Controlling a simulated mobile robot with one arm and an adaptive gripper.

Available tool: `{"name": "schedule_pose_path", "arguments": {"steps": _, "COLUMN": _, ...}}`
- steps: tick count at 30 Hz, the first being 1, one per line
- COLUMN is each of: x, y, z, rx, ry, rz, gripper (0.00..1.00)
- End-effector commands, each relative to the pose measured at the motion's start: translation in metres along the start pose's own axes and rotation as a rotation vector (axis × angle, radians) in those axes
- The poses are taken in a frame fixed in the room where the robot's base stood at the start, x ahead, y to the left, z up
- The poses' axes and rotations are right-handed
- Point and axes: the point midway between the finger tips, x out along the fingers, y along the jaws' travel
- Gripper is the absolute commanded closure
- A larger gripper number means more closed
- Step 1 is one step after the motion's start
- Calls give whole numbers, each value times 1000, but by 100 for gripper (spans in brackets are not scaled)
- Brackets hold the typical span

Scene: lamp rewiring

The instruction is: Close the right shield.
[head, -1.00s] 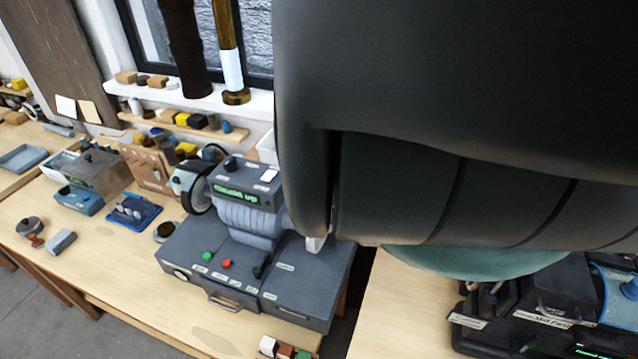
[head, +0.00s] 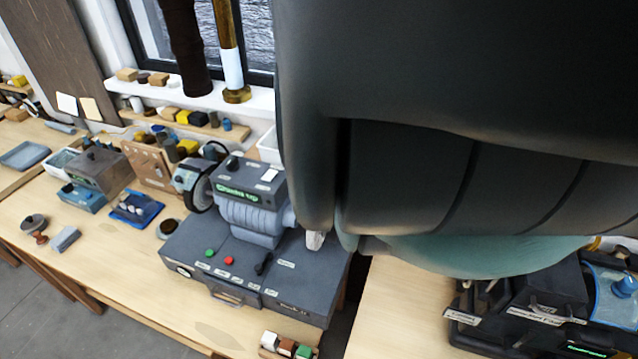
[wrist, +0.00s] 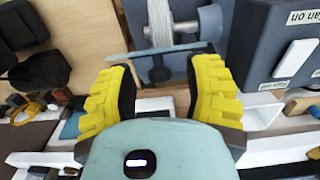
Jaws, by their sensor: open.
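The grey bench machine (head: 255,215) stands on the left table, with a lit green display on its head. Its left wheel (head: 197,187) shows in the head view. My arm hides most of its right end, where only a small pale piece (head: 315,240) shows. In the wrist view, a thin grey-green plate (wrist: 150,53), which looks like the right shield, spans across in front of a pale ribbed cylinder (wrist: 148,22). My gripper (wrist: 163,68) is open, its yellow ribbed fingers on either side below the plate. I cannot tell whether they touch it.
A dark grey box with a "Fan on" label (wrist: 292,45) is close to the right finger in the wrist view. Small coloured blocks (head: 287,347) lie at the table's front edge. Black equipment (head: 530,305) stands on the right table. A gap separates the tables.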

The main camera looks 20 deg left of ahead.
Motion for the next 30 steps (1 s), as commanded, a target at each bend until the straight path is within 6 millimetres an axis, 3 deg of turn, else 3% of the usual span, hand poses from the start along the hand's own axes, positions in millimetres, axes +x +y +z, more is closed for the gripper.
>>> {"name": "schedule_pose_path", "arguments": {"steps": 12, "x": 1, "y": 0, "z": 0, "rx": -1, "ry": 0, "rz": 1, "gripper": 47}}
{"name": "schedule_pose_path", "arguments": {"steps": 27, "x": 1, "y": 0, "z": 0, "rx": 0, "ry": 0, "rz": 1, "gripper": 99}}
{"name": "schedule_pose_path", "arguments": {"steps": 30, "x": 1, "y": 0, "z": 0, "rx": 0, "ry": 0, "rz": 1, "gripper": 100}}
